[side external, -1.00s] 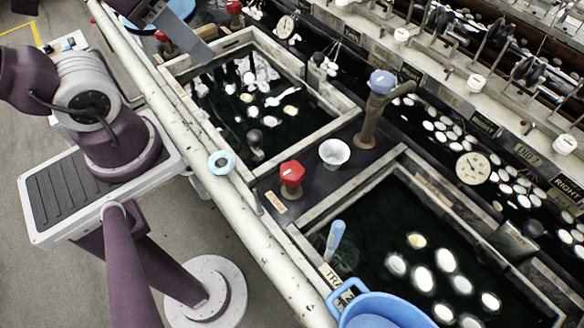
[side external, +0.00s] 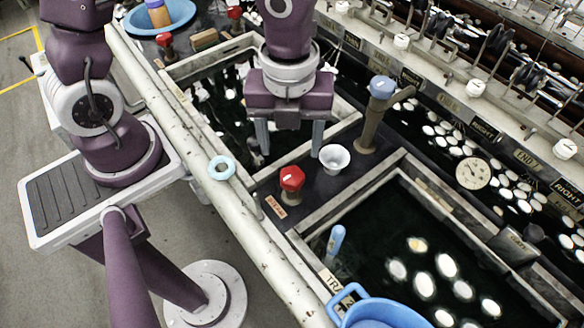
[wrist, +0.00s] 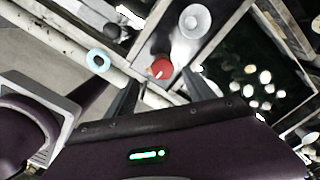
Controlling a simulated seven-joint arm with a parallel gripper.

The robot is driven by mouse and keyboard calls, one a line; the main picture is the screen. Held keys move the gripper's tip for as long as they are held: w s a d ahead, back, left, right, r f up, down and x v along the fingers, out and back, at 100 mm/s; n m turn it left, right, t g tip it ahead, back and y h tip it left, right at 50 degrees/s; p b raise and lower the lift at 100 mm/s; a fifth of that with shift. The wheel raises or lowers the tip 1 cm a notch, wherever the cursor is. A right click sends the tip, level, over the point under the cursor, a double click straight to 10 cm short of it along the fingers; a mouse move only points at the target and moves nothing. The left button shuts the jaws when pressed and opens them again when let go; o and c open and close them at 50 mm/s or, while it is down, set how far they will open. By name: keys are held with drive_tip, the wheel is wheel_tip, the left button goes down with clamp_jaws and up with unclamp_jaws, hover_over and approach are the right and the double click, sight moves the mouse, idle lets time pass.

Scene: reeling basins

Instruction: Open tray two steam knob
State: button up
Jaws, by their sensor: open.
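The red steam knob (side external: 292,179) with a white mark stands on the dark ledge between the two basins, beside an orange label (side external: 276,207). Tray two, by its partly hidden label (side external: 328,276), is the lower right basin. My gripper (side external: 290,146) is open and empty, fingers pointing down, above the ledge and the near basin edge, behind the knob in the side view. In the wrist view the knob (wrist: 161,68) appears between and beyond the fingertips (wrist: 160,88); I see no contact.
A white cup (side external: 334,158) and a blue-topped tap (side external: 381,88) stand close to the knob. A blue ring (side external: 221,167) sits on the pale front rail (side external: 250,218). A blue pan (side external: 382,312) overlaps the tray's near edge. Other red knobs (side external: 166,42) stand farther back.

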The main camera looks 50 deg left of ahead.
sight(292, 175)
drive_tip(key=shift+m, duration=0.4)
drive_tip(key=f, duration=0.7)
drive_tip(key=shift+s+d+f, duration=0.1)
drive_tip(key=shift+d+f, duration=0.2)
drive_tip(key=shift+d, duration=0.05)
clamp_jaws()
